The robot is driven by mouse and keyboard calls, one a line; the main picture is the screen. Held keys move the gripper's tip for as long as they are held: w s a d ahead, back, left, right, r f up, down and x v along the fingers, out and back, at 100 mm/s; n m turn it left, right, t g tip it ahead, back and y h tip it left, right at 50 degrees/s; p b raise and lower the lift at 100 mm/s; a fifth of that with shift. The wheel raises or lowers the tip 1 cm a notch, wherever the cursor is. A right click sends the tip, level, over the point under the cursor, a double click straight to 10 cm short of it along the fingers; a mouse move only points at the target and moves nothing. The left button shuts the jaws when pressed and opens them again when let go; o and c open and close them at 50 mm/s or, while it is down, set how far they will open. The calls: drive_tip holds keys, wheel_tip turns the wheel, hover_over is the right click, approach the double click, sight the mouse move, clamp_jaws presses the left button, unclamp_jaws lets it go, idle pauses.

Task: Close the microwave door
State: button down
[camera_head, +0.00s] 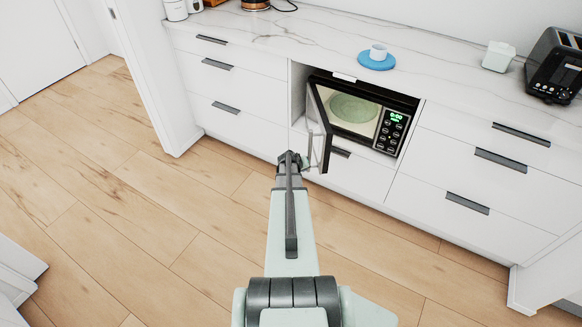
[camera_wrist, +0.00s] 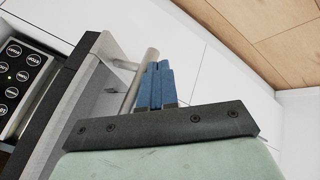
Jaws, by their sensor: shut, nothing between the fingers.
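The microwave (camera_head: 392,131) sits in a niche in the white cabinets, with a lit green display and a round plate inside. Its door (camera_head: 318,127) is hinged at the left and stands wide open, jutting out towards me. In the wrist view the door (camera_wrist: 92,95) is a grey slab with a bar handle (camera_wrist: 145,72); the control panel (camera_wrist: 14,85) shows behind it. My gripper (camera_head: 294,158) is at the door's outer, left side near its free edge. Its blue fingers (camera_wrist: 157,82) are shut and empty, right beside the handle; I cannot tell whether they touch it.
Above the niche, the marble counter (camera_head: 290,42) holds a white cup on a blue saucer (camera_head: 376,61), a white container (camera_head: 498,56) and a black toaster (camera_head: 556,66). Drawers with dark handles flank the niche. The wooden floor (camera_head: 130,190) left of my arm is clear.

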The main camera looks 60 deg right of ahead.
drive_tip(key=s+d+n+t, duration=0.1)
drive_tip(key=s+d+n, duration=0.2)
drive_tip(key=s+d, duration=0.7)
drive_tip(key=s+d+n+t, duration=0.2)
drive_tip(key=s+d, duration=0.8)
drive_tip(key=d, duration=0.6)
drive_tip(key=shift+n+t+y, duration=0.3)
drive_tip(key=shift+n+y, duration=0.1)
drive_tip(key=shift+d, duration=0.2)
drive_tip(key=s+a+r, duration=0.5)
drive_tip(key=a+r, duration=0.3)
drive_tip(key=a, duration=0.2)
